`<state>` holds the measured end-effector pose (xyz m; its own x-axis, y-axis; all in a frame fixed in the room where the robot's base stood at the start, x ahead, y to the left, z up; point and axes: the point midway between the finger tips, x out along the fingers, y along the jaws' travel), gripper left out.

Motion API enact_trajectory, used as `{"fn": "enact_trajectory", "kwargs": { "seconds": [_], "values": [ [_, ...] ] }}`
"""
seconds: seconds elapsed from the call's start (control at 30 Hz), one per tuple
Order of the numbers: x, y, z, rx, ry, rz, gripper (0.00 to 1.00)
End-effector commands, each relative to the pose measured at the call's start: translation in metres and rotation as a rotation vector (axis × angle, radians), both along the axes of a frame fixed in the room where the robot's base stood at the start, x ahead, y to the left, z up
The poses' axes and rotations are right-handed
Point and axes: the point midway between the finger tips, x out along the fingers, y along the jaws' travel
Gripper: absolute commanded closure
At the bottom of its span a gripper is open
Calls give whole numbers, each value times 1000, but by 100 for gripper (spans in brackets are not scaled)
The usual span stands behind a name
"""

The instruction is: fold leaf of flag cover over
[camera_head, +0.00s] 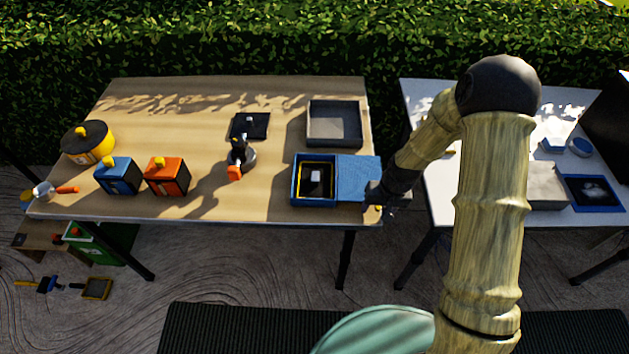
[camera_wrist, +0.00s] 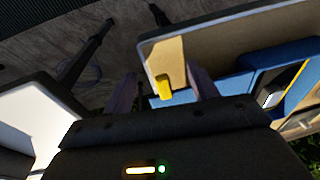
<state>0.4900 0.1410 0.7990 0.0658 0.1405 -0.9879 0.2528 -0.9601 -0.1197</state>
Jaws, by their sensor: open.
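The flag cover is a blue open box (camera_head: 297,190) near the table's front right corner, with a yellow-edged dark inside and a small white piece in it. Its flat blue leaf (camera_head: 355,174) lies opened out to the right, reaching the table's right edge. My gripper (camera_head: 376,200) is at the leaf's right front corner, partly hiding it. In the wrist view my gripper's two fingers (camera_wrist: 162,88) are apart, with a yellow tab (camera_wrist: 164,90) showing between them. The blue leaf (camera_wrist: 232,84) shows beside and behind the right finger. Whether the fingers touch the tab cannot be told.
A grey tray (camera_head: 334,142) stands behind the box. A black pad (camera_head: 249,126), an orange box (camera_head: 167,177) and a blue box (camera_head: 117,177) are farther left on the wooden table (camera_head: 270,205). A white table (camera_head: 440,200) stands right, across a gap.

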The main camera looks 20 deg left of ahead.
Motion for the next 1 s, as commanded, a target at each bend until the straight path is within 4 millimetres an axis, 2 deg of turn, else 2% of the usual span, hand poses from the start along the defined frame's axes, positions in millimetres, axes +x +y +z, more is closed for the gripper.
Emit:
{"fn": "enact_trajectory", "kwargs": {
  "seconds": [0.9,0.93,1.0],
  "values": [
    [0,0,0,0,0,0,42],
    [0,0,0,0,0,0,44],
    [0,0,0,0,0,0,58]
  ]
}}
